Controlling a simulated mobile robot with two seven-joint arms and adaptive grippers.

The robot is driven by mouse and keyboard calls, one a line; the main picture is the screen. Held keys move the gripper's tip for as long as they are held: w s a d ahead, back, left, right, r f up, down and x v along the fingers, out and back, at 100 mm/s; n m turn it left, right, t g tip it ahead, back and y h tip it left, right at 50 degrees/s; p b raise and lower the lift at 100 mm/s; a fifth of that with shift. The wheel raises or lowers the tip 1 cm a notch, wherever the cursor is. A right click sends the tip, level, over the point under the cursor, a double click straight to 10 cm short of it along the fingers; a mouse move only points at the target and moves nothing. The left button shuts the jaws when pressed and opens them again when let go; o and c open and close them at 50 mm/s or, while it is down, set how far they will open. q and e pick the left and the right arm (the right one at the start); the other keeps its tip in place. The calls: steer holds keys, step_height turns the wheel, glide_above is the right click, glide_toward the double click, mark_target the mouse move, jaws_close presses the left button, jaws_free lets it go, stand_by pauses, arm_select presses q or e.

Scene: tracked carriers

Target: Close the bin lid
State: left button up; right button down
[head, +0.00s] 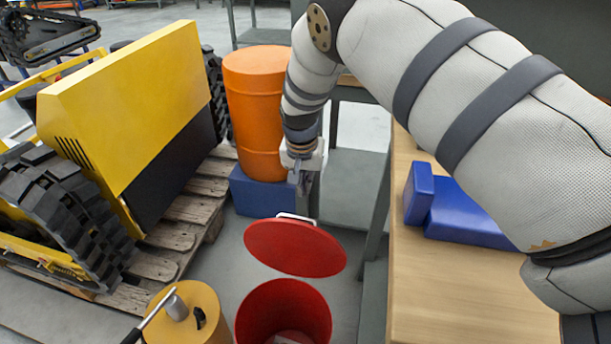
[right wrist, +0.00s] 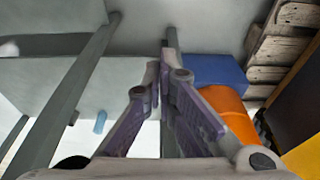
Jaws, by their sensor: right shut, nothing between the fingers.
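The red bin (head: 284,312) stands on the floor at the bottom middle of the head view. Its red lid (head: 295,247) is raised and tilted open behind the bin's mouth, with a pale handle (head: 296,217) at its far edge. My right gripper (head: 301,188) is above and behind the lid, just over the handle in the picture; I cannot tell whether they touch. In the right wrist view its fingers (right wrist: 168,55) meet at the tips with nothing between them. The lid and bin do not show in the right wrist view. My left gripper is not in view.
An orange barrel (head: 257,110) stands by a blue box (head: 262,195) behind the lid. A yellow tracked carrier (head: 135,105) sits on a wooden pallet (head: 190,215) at left. A yellow cylinder (head: 190,315) is left of the bin. A wooden table (head: 440,290) with a blue object (head: 465,218) is at right.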

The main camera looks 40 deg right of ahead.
steer(key=s+a+f, duration=0.1)
steer(key=s+a+f+p, duration=0.1)
steer(key=f, duration=0.1)
steer(key=shift+a, duration=0.2)
stand_by(0.5)
